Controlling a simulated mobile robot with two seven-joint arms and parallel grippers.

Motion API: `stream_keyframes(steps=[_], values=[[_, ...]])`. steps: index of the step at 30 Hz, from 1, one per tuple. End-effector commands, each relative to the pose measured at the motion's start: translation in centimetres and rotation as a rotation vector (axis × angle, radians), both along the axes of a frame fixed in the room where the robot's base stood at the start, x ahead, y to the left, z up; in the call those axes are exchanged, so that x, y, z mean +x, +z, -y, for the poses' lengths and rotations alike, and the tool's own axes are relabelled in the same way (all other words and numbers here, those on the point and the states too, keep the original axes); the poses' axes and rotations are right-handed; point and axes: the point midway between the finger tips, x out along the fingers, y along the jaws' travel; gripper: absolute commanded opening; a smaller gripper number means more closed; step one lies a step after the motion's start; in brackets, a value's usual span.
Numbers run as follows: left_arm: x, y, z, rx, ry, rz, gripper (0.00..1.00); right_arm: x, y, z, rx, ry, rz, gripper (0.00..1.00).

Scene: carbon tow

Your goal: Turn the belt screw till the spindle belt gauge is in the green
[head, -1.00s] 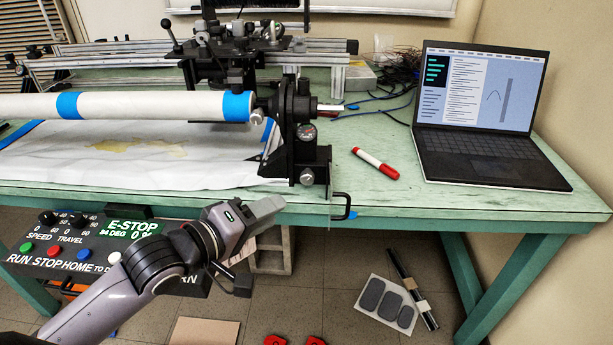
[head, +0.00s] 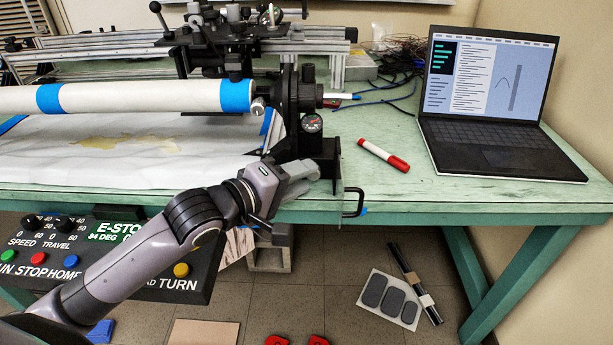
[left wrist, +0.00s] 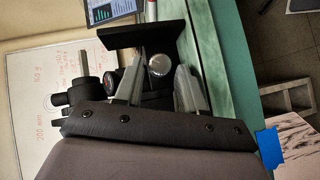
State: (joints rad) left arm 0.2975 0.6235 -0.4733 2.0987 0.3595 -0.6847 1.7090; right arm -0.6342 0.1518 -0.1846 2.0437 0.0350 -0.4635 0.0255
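The spindle belt gauge (head: 312,123) is a small round dial on the black end housing (head: 318,155) of the spindle. It also shows edge-on in the left wrist view (left wrist: 112,82). Its needle is too small to read. The belt screw, a round silver knob (left wrist: 160,64), shows in the left wrist view between my left gripper's fingers. In the head view my gripper hides it. My left gripper (head: 308,172) is at the low front of the housing. Its two fingers (left wrist: 160,72) are apart, with a visible gap on each side of the knob. My right gripper is in neither view.
A red and white marker (head: 383,155) and a laptop (head: 490,110) lie on the green table (head: 480,195) to the right. A control panel (head: 120,250) hangs at the front left.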

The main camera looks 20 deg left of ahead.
Motion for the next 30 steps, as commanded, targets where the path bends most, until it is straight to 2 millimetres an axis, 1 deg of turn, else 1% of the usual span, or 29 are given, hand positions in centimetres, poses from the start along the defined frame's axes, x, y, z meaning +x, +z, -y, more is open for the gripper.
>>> stream_keyframes(steps=[1, 6, 16, 17, 18, 20, 26, 30], values=[[0.6, -0.2, 0.3, -0.002, 0.001, 0.002, 0.39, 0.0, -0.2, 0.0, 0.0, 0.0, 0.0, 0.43], [1.6, -0.4, 0.8, 0.0, 0.0, 0.002, 0.39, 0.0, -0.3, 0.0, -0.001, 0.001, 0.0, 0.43], [1.8, -0.5, 0.9, 0.001, 0.0, 0.0, 0.39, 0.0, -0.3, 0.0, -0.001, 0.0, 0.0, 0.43], [1.8, -0.5, 0.9, 0.001, 0.0, 0.0, 0.33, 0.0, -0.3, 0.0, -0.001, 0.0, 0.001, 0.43], [1.8, -0.5, 0.9, 0.001, 0.0, 0.0, 0.2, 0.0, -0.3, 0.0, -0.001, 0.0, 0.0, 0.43], [1.8, -0.5, 0.9, 0.001, 0.0, 0.0, 0.0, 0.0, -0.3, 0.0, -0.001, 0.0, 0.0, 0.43], [1.8, -0.4, 0.9, 0.003, 0.0, -0.001, 0.0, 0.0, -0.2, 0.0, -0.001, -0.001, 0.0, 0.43], [1.8, -0.2, 1.0, 0.016, 0.001, -0.007, 0.0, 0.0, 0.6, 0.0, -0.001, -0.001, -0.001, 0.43]])
